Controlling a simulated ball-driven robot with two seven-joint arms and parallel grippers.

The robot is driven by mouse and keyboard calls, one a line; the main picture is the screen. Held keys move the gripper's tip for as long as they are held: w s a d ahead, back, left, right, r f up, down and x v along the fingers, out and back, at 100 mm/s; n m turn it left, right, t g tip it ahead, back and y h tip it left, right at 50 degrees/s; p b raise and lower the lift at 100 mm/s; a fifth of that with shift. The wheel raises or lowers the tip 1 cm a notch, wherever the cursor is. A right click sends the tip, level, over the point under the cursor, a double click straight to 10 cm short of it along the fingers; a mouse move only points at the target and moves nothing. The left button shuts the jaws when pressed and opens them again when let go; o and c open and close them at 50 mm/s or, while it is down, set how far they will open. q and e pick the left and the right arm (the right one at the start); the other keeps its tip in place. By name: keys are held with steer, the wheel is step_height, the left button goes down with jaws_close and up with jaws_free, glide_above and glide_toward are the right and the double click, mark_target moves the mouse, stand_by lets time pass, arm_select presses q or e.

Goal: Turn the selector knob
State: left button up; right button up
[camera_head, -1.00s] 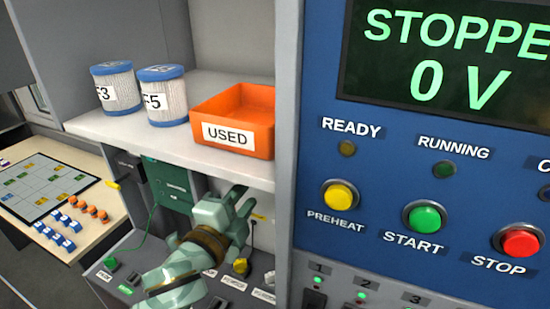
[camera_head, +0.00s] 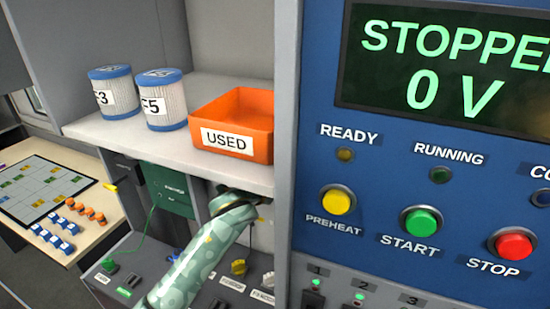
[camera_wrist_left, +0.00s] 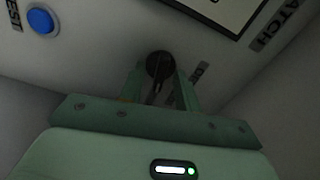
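The selector knob (camera_wrist_left: 160,65), dark and round with a bar pointing down, is on a pale panel in the left wrist view. My left gripper (camera_wrist_left: 158,80) is in front of it, its two green fingers apart, one on each side of the knob. Gaps show beside the knob, and I see no clear contact. In the head view my left gripper (camera_head: 240,195) reaches into the recess under the shelf; its fingertips and the knob are hidden there. My right gripper is in neither view.
A blue button (camera_wrist_left: 41,20) and a dark-framed display (camera_wrist_left: 220,12) flank the knob. The shelf (camera_head: 110,129) above my left arm holds two filter cylinders (camera_head: 165,103) and an orange USED bin (camera_head: 255,120). A blue control panel (camera_head: 390,150) stands at right.

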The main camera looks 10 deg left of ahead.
arm_select(q)
jaws_close()
steer(key=n+p, duration=0.6)
steer(key=n, duration=0.1)
steer(key=shift+n+p, duration=0.35)
steer(key=shift+n, duration=0.05)
stand_by(0.5)
